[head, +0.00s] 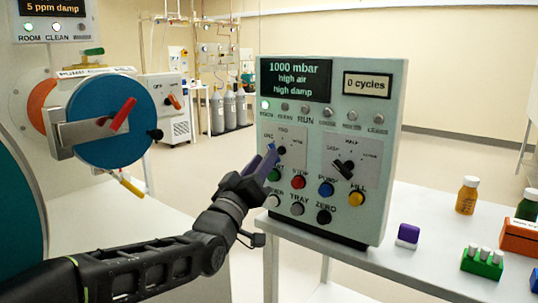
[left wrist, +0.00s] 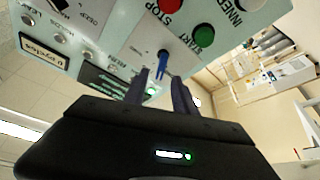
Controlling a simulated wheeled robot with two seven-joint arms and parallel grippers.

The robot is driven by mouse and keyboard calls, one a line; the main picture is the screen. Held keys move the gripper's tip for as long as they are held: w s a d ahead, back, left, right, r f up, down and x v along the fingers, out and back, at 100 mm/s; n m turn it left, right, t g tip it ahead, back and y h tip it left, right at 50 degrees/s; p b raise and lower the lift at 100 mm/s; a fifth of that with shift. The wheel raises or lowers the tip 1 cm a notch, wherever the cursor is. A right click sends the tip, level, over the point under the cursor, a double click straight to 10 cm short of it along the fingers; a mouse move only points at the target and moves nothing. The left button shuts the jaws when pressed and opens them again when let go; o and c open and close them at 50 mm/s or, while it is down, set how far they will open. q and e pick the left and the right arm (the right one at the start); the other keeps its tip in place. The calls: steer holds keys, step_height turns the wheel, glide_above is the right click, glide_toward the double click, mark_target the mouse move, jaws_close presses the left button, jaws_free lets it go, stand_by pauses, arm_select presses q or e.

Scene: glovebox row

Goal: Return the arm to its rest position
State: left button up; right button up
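My left gripper (head: 266,161) is at the lower left part of the control panel (head: 388,200), by a small selector knob (head: 281,151). My arm reaches in from the lower left. In the left wrist view the two fingers of the gripper (left wrist: 160,88) stand apart. A blue pointer (left wrist: 162,64) on the panel shows between and beyond their tips, with a visible gap to each finger. I cannot tell whether a finger touches the panel. My right gripper is not in view.
The panel stands on a white table (head: 390,262). A purple-and-white block (head: 408,235), a green rack (head: 482,262), an orange box (head: 520,236) and an amber bottle (head: 467,196) are at right. A blue round door (head: 105,150) with a red handle is at left.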

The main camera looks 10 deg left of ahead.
arm_select(q)
steer(key=v, duration=0.2)
steer(key=shift+s+f, duration=0.15)
steer(key=shift+s, duration=0.2)
